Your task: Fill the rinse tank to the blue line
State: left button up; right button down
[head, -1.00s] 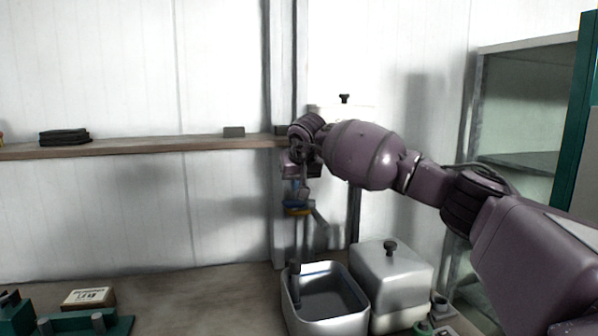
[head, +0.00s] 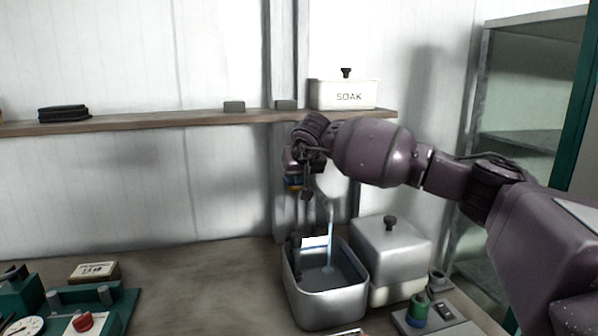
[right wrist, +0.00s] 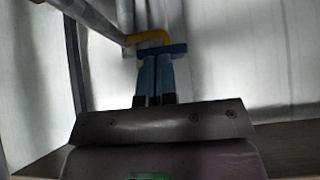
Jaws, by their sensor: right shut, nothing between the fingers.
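The rinse tank (head: 335,307) is an open metal tub on the counter, with dark water (head: 325,283) low inside. A pale stream (head: 331,232) falls into it from above. I cannot make out the blue line clearly. My right gripper (head: 293,184) is above the tank's back left, by the tap, which the arm partly hides. In the right wrist view its blue fingers (right wrist: 155,57) are together and empty, close to a yellow lever (right wrist: 150,39) beside a grey pipe (right wrist: 92,18). I cannot tell whether they touch it. My left gripper is out of view.
A lidded metal box (head: 392,253) stands right beside the tank. A small control box (head: 440,314) is at front right. A shelf (head: 180,122) holds a SOAK container (head: 344,95). A green fixture (head: 110,303) is at left; the counter between is clear.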

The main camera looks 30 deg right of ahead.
jog(key=shift+s+a+f, duration=0.1)
jog(key=shift+s+f, duration=0.1)
jog(key=shift+f, duration=0.6)
jog(key=shift+s+f, duration=0.2)
jog(key=shift+f, duration=0.6)
dwell(6.4)
